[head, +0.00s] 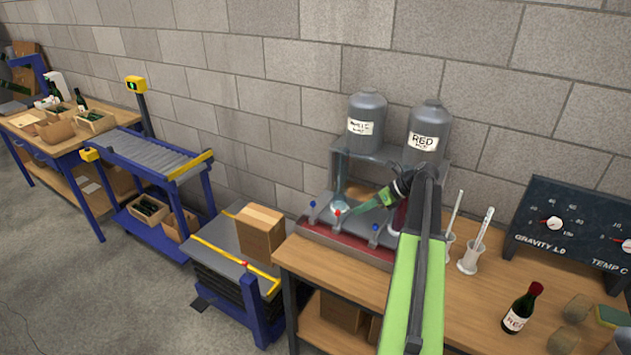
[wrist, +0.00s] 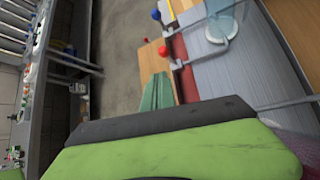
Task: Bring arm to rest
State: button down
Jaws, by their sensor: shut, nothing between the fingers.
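My green arm reaches up over the wooden bench in the head view and bends left at its far end. My gripper (head: 366,206) is in front of the filling stand, above its grey and red base (head: 345,240). Its fingers are shut with nothing held. The wrist view shows the green fingers (wrist: 157,92) together, close to the red and blue knobs of the stand; I cannot tell if they touch anything.
Two grey tanks, one labelled RED (head: 424,140), stand above the base. Measuring cylinders (head: 470,258), a gauge panel (head: 570,222) and a red-capped bottle (head: 520,308) are to the right. A cardboard box (head: 261,232) sits on a lift table at left.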

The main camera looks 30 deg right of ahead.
jog(key=w+a+f+n+g+y, duration=0.15)
jog(key=w+a, duration=0.25)
jog(key=a, duration=0.8)
jog(key=w+a+n+g, duration=0.25)
jog(key=w+a, duration=0.25)
jog(key=a, duration=0.7)
jog(key=s+a+f+n+g+h, duration=0.1)
jog(key=s+a+f+n+h, duration=0.2)
jog(key=a, duration=0.5)
jog(key=s+a+n+g, duration=0.1)
jog(key=s+a+n, duration=0.2)
jog(key=a+n, duration=0.35)
jog(key=s+a+f+n+g+h, duration=0.1)
jog(key=s+a+f+n+h, duration=0.2)
jog(key=a, duration=0.5)
jog(key=s+d+n, duration=0.1)
jog(key=n, duration=0.4)
jog(key=s+d+n+h, duration=0.1)
jog(key=d+n, duration=0.1)
jog(key=n, duration=0.3)
jog(key=s+d+n+h, duration=0.1)
jog(key=s+n, duration=0.1)
jog(key=n, duration=0.3)
jog(key=shift+d+f+n+h, duration=0.1)
jog(key=shift+d+n+h, duration=0.05)
jog(key=shift+n+h, duration=0.15)
